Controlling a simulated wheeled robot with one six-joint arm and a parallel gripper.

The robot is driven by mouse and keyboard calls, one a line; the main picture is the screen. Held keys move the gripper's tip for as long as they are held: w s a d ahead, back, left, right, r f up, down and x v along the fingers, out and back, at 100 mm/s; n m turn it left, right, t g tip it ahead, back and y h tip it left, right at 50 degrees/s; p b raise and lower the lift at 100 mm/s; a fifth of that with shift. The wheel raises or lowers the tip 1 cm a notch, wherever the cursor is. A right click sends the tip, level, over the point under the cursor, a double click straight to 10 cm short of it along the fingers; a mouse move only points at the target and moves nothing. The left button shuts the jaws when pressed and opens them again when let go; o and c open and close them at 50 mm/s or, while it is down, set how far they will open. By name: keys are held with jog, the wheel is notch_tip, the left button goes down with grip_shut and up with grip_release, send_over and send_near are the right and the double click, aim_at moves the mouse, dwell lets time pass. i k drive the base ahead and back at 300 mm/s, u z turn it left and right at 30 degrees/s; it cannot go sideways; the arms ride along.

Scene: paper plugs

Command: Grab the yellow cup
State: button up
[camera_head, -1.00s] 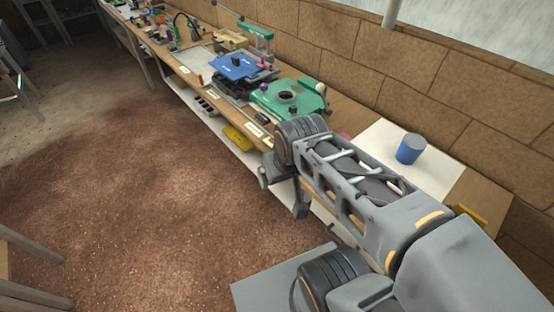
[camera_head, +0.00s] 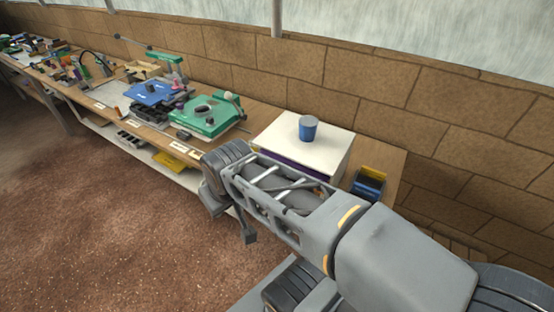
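I see no yellow cup in the head view; the one cup that shows is a blue cup (camera_head: 308,127). It stands upright on a white-topped box (camera_head: 275,133) on the bench. My arm reaches across the lower middle of the view, in front of the box. My gripper (camera_head: 247,230) hangs at the arm's far end, left of and lower in the picture than the blue cup, apart from it. The arm's own links hide much of it, and its fingers are too unclear to tell open from shut.
A long wooden bench (camera_head: 262,117) runs along the brick wall. It bears a green device (camera_head: 205,115), a blue plate (camera_head: 150,93) and, at right, a dark bin with a yellow back (camera_head: 373,175). A yellow object (camera_head: 176,163) lies on the lower shelf. The brown floor at left is clear.

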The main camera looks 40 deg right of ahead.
aim_at(254, 147)
jog(key=z, duration=0.05)
jog(key=k, duration=0.65)
jog(key=z, duration=0.2)
jog(key=i, duration=0.7)
jog(key=z, duration=0.7)
